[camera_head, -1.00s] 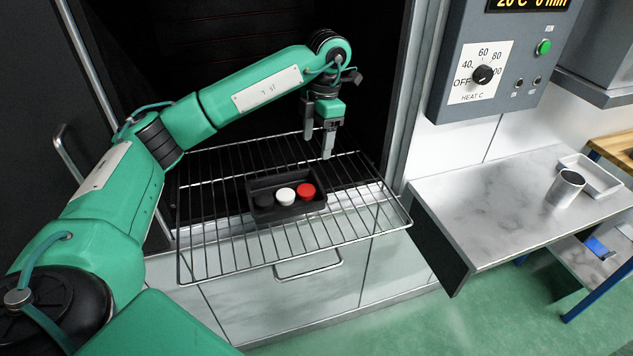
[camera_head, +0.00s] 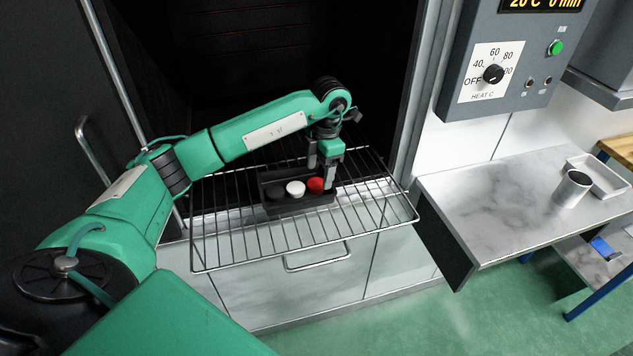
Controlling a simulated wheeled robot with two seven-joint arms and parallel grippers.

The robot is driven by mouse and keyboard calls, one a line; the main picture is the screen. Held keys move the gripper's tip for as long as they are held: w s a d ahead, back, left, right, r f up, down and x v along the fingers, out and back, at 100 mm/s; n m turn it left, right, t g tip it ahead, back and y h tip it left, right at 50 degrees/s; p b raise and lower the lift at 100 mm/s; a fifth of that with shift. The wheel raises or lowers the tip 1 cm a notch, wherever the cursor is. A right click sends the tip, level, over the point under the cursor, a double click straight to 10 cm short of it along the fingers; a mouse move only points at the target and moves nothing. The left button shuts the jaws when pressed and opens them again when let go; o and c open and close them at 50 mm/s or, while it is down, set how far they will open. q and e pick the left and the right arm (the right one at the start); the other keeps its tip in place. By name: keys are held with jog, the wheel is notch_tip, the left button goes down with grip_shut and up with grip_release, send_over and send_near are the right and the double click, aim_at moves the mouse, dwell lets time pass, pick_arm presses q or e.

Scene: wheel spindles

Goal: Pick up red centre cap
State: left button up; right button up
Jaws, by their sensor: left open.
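The red centre cap (camera_head: 315,185) sits at the right end of a small black tray (camera_head: 300,206). A white cap (camera_head: 295,188) is beside it in the middle, and a black cap (camera_head: 274,191) is at the left end. My left gripper (camera_head: 321,179) points down at the red cap with its jaws open. One finger shows just right of the cap and partly covers its edge; the other is behind or above it. I cannot tell whether the fingers touch the cap. My right gripper is not in view.
The tray rests on a wire rack (camera_head: 350,232) pulled out of a dark oven. A control box (camera_head: 500,65) hangs on the right wall.

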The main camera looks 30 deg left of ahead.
aim_at(317, 182)
pick_arm(q)
jog(key=shift+s+a+f+p, duration=0.15)
jog(key=shift+f+p, duration=0.1)
jog(key=shift+f, duration=0.25)
jog(key=shift+s+a+f+p, duration=0.1)
jog(key=shift+s+f+p, duration=0.1)
jog(key=shift+f, duration=0.85)
jog(key=shift+d, duration=0.1)
jog(key=c, duration=1)
jog(key=shift+c, duration=0.2)
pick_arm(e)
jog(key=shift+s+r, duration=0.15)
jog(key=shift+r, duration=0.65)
